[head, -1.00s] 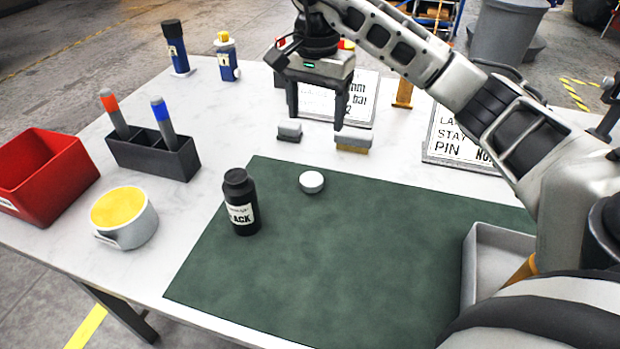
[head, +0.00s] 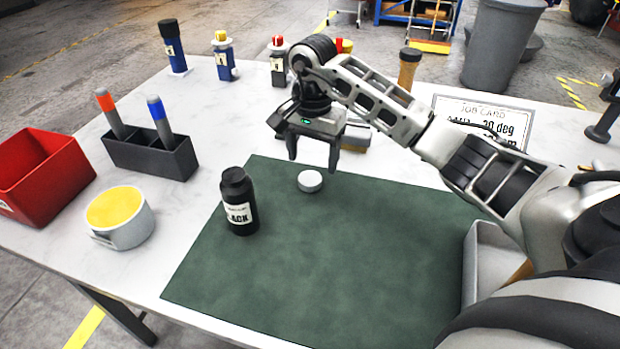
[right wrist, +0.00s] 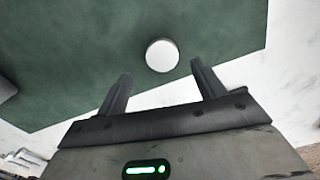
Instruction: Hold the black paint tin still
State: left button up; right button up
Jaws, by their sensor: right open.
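The black paint tin (head: 238,190) stands upright on the green mat (head: 300,270), near its left edge. It is a dark bottle shape with a white label ending in "ACK". A small round white piece (head: 310,181) lies on the mat to its right; it also shows in the right wrist view (right wrist: 162,55), ahead of the fingers. My right gripper (head: 313,164) is open and empty, above the mat's far edge and close to the white piece, apart from the tin. It also shows in the right wrist view (right wrist: 160,85). My left gripper is not in view.
A tape roll (head: 121,217) with yellow top, a dark pen holder (head: 150,158) and a red bin (head: 40,178) stand left of the mat. Several bottles line the back. A grey tray (head: 482,265) sits at right. The front of the mat is clear.

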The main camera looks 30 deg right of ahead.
aim_at(310, 178)
jog(key=f, duration=0.3)
jog(key=f+p, duration=0.1)
jog(key=shift+a+f, duration=0.25)
jog(key=shift+f, duration=0.15)
jog(key=c, duration=1)
